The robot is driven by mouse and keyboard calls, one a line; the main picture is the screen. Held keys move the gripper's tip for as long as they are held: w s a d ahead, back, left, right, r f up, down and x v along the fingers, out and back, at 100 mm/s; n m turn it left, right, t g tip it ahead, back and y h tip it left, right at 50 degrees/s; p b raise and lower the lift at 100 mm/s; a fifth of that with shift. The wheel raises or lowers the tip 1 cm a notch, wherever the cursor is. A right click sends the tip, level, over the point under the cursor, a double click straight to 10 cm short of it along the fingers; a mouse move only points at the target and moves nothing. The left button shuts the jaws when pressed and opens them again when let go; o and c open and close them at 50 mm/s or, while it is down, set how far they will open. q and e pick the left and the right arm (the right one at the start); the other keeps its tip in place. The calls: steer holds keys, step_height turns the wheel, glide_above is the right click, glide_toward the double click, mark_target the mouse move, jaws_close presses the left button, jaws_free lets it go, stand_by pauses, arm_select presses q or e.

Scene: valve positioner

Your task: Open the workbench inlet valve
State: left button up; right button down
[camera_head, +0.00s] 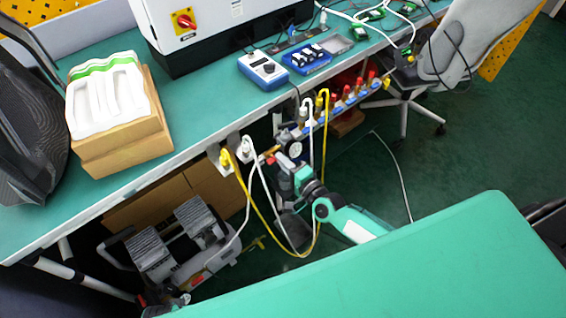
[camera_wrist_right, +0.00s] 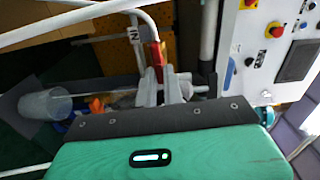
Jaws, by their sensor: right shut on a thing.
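The inlet valve's red lever (camera_head: 268,158) is under the front edge of the workbench in the head view. In the right wrist view the red lever (camera_wrist_right: 158,52) stands upright by a white pipe. My right gripper (camera_head: 284,168) reaches in from the lower right to the valve. In the right wrist view its grey fingers (camera_wrist_right: 162,88) are shut around the lower part of the lever and hide it. How far the lever is turned I cannot tell. I cannot make out my left gripper in either view.
The green workbench (camera_head: 205,115) overhangs the valve. White and yellow hoses (camera_head: 262,210) loop close beside my right arm. A manifold with several red knobs (camera_head: 348,93) runs to the right. A grey compressor (camera_head: 180,245) stands below left. A control panel (camera_wrist_right: 270,45) shows in the wrist view.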

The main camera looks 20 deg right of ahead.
arm_select(q)
steer(key=shift+w+r, duration=0.1)
steer(key=shift+r, duration=0.35)
arm_select(e)
steer(key=shift+f+m, duration=0.1)
steer(key=shift+m, duration=0.3)
steer(key=c, duration=1.5)
jaws_free()
